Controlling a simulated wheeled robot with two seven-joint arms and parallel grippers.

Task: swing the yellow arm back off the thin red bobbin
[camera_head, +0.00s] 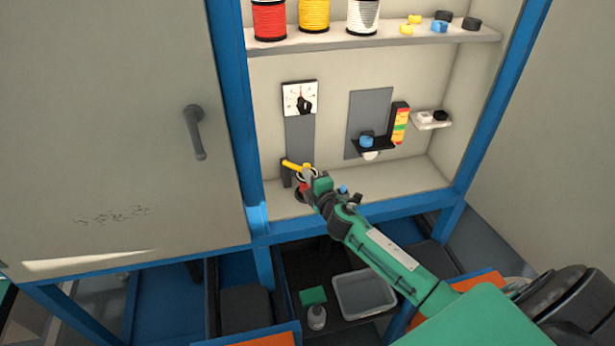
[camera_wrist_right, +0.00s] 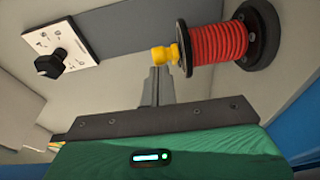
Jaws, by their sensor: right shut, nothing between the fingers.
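The yellow arm (camera_head: 291,164) reaches from a dark post to the right, toward my right gripper (camera_head: 309,175) in the head view. In the right wrist view its yellow end (camera_wrist_right: 164,55) lies at the near flange of the red bobbin (camera_wrist_right: 220,44). The red bobbin (camera_head: 301,192) is mostly hidden behind my gripper in the head view. My right gripper's fingers (camera_wrist_right: 158,71) are together and empty, with their tips close to the yellow end; I cannot tell whether they touch it. My left gripper is not in view.
A white dial panel (camera_head: 300,98) with a black knob is on the back wall above. A dark bracket (camera_head: 373,146) with a blue button and a stack light (camera_head: 400,122) stand to the right. A shelf (camera_head: 375,41) with large spools is overhead. A blue frame (camera_head: 345,225) edges the bay.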

